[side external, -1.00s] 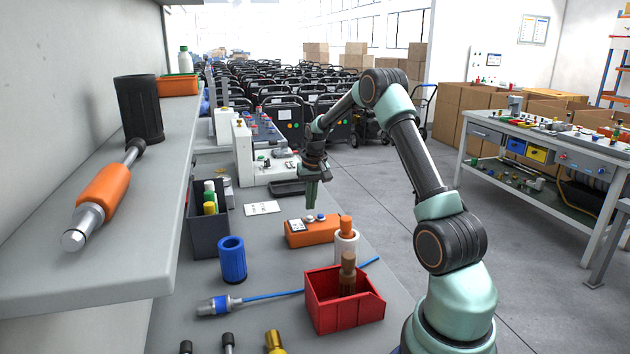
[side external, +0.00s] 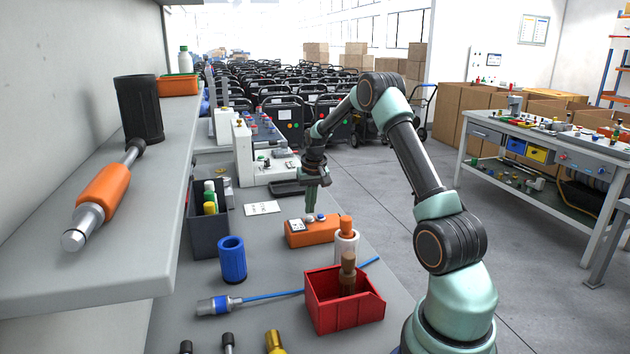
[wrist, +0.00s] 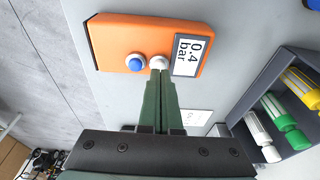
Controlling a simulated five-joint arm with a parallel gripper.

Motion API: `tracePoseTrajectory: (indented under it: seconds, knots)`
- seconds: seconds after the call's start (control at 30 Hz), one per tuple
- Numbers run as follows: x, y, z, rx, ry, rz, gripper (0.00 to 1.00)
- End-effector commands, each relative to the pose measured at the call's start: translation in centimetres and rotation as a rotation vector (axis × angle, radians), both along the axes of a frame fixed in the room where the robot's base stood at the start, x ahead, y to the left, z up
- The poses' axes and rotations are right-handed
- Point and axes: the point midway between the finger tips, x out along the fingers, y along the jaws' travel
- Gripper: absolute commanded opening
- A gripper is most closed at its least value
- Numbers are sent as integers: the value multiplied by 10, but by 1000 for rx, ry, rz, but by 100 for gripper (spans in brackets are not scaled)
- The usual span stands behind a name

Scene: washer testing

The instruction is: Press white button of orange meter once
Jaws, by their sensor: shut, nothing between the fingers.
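The orange meter (side external: 325,236) lies on the grey bench in the side view and also shows in the wrist view (wrist: 112,36). Its display (wrist: 187,55) reads 0.4 bar. It has a blue button (wrist: 135,62) and, between that and the display, a white button (wrist: 158,62). My gripper (side external: 310,212) is shut and empty, pointing down over the meter. In the wrist view its fingertips (wrist: 158,74) are right at the white button and overlap its near edge. I cannot tell whether they touch it or whether the button is pressed in.
A dark bin (side external: 203,238) of bottles stands left of the meter. A white-and-orange bottle (side external: 347,246) stands close in front of it. A red bin (side external: 325,312), a blue cylinder (side external: 231,262) and a paper card (side external: 262,208) are also on the bench.

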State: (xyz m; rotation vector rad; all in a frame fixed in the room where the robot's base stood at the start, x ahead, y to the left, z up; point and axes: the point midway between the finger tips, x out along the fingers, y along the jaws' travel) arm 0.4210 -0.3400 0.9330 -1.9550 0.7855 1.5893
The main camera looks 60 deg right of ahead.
Motion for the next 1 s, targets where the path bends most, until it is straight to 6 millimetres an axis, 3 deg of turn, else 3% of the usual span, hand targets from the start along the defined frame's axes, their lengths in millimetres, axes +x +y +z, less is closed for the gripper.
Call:
tracePoseTrajectory:
  seconds: [1.0]
  knots:
    - [2,-2,-13,-1,-1,0,0]
